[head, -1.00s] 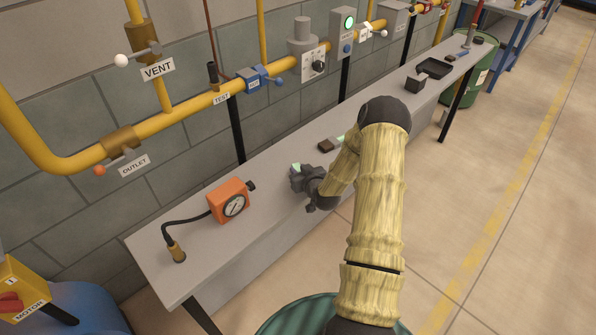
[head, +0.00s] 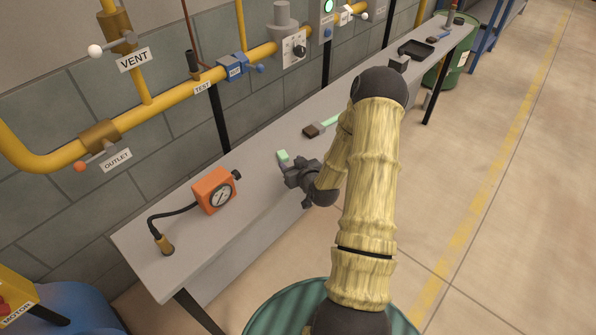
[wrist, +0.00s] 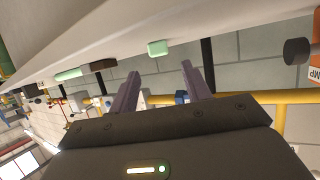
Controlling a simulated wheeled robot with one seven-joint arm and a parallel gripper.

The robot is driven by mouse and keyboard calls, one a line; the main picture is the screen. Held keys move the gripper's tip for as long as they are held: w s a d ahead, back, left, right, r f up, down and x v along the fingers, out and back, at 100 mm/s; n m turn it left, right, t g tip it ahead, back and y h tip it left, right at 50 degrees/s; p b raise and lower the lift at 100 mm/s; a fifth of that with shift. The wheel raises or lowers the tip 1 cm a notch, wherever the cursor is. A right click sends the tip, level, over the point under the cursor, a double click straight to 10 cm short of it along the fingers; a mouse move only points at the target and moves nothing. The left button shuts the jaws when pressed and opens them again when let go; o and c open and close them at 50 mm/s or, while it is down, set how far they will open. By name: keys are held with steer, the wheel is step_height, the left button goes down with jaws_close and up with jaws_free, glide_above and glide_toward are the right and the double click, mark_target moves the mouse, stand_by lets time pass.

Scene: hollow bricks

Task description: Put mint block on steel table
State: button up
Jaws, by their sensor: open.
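The mint block (head: 283,156) rests on the grey steel table (head: 190,245), between the orange gauge and the brush. My gripper (head: 288,173) is just beside it, on its near side, low over the table in the head view. In the wrist view, which shows the scene turned over, the mint block (wrist: 158,47) sits against the table surface (wrist: 100,40), beyond the fingertips. My gripper (wrist: 162,66) has its two fingers spread with nothing between them. The block is apart from both fingers.
An orange gauge (head: 216,192) with a black hose stands at the table's left. A brown brush (head: 313,130) with a green handle lies behind my gripper. A black tray (head: 416,49) is farther along. Yellow pipes (head: 165,103) run along the wall.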

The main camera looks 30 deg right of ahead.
steer(key=v, duration=0.5)
steer(key=shift+s+r, duration=0.15)
steer(key=shift+s, duration=0.15)
steer(key=s+a+r+g, duration=1.1)
steer(key=s+a+r, duration=0.2)
steer(key=s+a, duration=0.3)
steer(key=shift+s+a+n+y, duration=0.25)
steer(key=shift+s+n+y, duration=0.05)
steer(key=shift+y, duration=0.1)
steer(key=shift+r, duration=0.1)
